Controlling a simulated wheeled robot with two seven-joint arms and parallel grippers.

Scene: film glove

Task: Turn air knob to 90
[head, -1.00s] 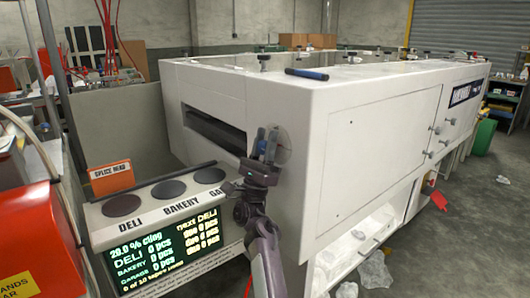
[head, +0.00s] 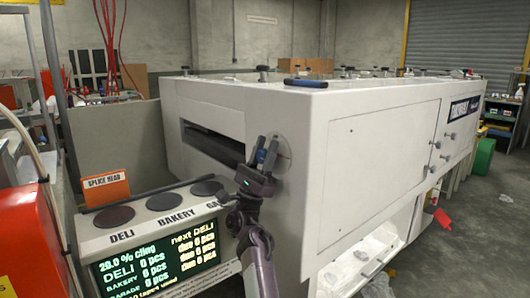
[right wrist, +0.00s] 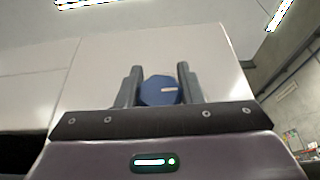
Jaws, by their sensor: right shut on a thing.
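A large white machine (head: 375,150) fills the middle of the head view. A pale round dial (head: 284,143) sits on its near end face, close to the corner and right of a dark slot. My right gripper (head: 267,150) is in front of this dial and partly hides it. In the right wrist view, a blue knob (right wrist: 158,91) with a small white mark sits between the fingers of the right gripper (right wrist: 159,75), which is shut on it. The dial's numbers are too small to read. My left gripper is not in view.
A console with a lit display (head: 160,262) and dark round pads (head: 205,188) stands left of my right arm. An orange sign (head: 106,186) stands behind it. A red-orange box (head: 30,240) is at far left. Grey floor (head: 480,235) is open at right.

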